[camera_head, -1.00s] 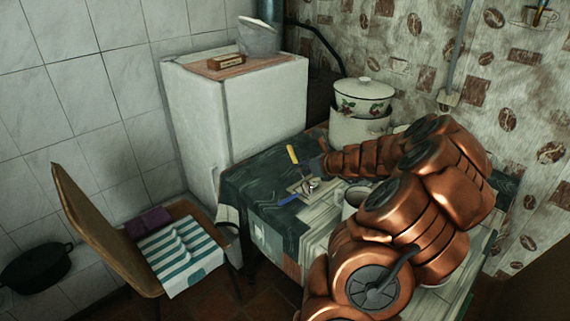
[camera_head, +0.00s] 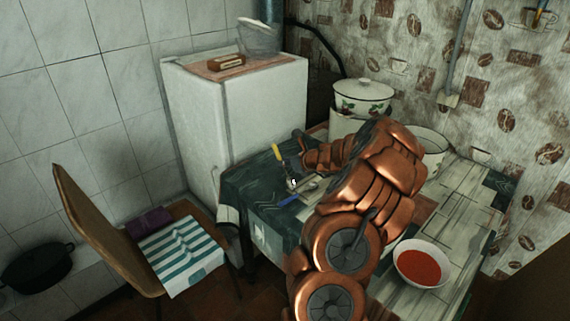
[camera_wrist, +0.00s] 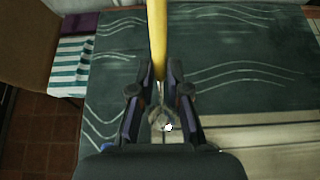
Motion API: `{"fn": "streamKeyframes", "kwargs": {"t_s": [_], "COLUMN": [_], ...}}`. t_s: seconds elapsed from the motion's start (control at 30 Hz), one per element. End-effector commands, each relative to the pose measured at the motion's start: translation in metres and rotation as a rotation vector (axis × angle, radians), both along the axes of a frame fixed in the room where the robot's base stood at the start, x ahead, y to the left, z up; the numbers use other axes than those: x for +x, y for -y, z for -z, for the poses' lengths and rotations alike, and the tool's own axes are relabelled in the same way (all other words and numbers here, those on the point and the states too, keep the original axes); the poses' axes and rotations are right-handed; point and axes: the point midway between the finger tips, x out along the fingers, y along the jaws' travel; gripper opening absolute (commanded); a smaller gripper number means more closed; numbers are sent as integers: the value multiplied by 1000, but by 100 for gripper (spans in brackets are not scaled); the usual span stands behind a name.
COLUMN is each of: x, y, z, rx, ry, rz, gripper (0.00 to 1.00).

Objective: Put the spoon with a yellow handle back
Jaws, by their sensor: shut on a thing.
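The spoon with a yellow handle (camera_head: 278,153) is over the far left part of the table in the head view, its handle tilted up. In the wrist view the yellow handle (camera_wrist: 157,40) runs away from me at the top centre. My gripper (camera_wrist: 157,78) is shut on the spoon, its fingers on either side of the thin metal part just below the handle. A greyish metal end shows between the fingers and is partly hidden. In the head view my gripper (camera_head: 298,138) is small and dark beside the handle.
A blue-handled utensil (camera_head: 288,200) lies on the dark tablecloth (camera_head: 245,185). A bowl of red food (camera_head: 421,264) stands at the front right. Stacked enamel pots (camera_head: 362,95) and an open white pot (camera_head: 432,145) stand at the back. A chair (camera_head: 95,220) is left of the table.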

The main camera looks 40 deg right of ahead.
Motion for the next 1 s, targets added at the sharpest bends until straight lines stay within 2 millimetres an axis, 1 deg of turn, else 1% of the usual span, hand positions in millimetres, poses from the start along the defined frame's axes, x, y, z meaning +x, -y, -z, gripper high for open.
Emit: {"fn": "streamKeyframes", "kwargs": {"t_s": [0.47, 0.5, 0.7, 1.0], "x": [0, 0, 0, 0], "y": [0, 0, 0, 0], "z": [7, 6, 6, 5], "rx": [0, -1, -1, -1], "ry": [0, 0, 0, 0], "rz": [0, 0, 0, 0], "gripper": [0, 20, 40, 41]}}
